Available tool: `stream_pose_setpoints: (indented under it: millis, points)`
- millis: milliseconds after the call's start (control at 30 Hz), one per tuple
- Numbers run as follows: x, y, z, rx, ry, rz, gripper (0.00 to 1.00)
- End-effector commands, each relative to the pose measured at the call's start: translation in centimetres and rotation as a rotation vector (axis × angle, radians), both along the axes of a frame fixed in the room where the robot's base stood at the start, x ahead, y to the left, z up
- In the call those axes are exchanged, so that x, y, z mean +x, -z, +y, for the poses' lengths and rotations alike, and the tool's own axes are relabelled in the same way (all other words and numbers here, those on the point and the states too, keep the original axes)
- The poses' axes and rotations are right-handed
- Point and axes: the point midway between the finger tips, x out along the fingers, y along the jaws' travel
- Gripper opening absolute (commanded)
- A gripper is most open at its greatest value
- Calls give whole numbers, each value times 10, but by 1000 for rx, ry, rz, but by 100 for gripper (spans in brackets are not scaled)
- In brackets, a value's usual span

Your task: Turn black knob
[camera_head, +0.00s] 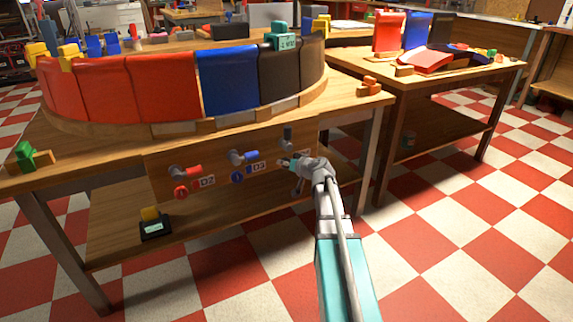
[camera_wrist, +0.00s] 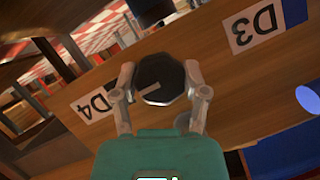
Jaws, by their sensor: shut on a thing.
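In the wrist view the black knob (camera_wrist: 160,78) shows as a dark, many-sided face with a pale line on it. It sits on a wooden panel (camera_wrist: 205,55) beside an upside-down D4 label (camera_wrist: 98,105). My gripper (camera_wrist: 160,92) has one finger on each side of the knob and is shut on it. In the head view my gripper (camera_head: 287,163) is at the right of the table's front panel and hides much of what it holds. A dark upright piece (camera_head: 288,136) stands just above it; whether this belongs to the knob I cannot tell.
A red handle (camera_head: 193,172) and a blue handle (camera_head: 247,156) stick out left of my gripper. The table (camera_head: 360,105) carries a curved row of coloured panels. A table leg (camera_head: 371,150) stands right of my arm. The checkered floor (camera_head: 470,225) at right is clear.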

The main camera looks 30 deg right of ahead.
Motion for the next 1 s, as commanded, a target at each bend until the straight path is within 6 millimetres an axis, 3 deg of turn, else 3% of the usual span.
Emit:
stream_pose_setpoints:
  millis: [33,100,567,1000]
  points:
    - [0,0,0,0,0,0,20]
    - [0,0,0,0,0,0,10]
    - [1,1,-1,93,1,2,10]
    - [1,3,-1,412,1,13,10]
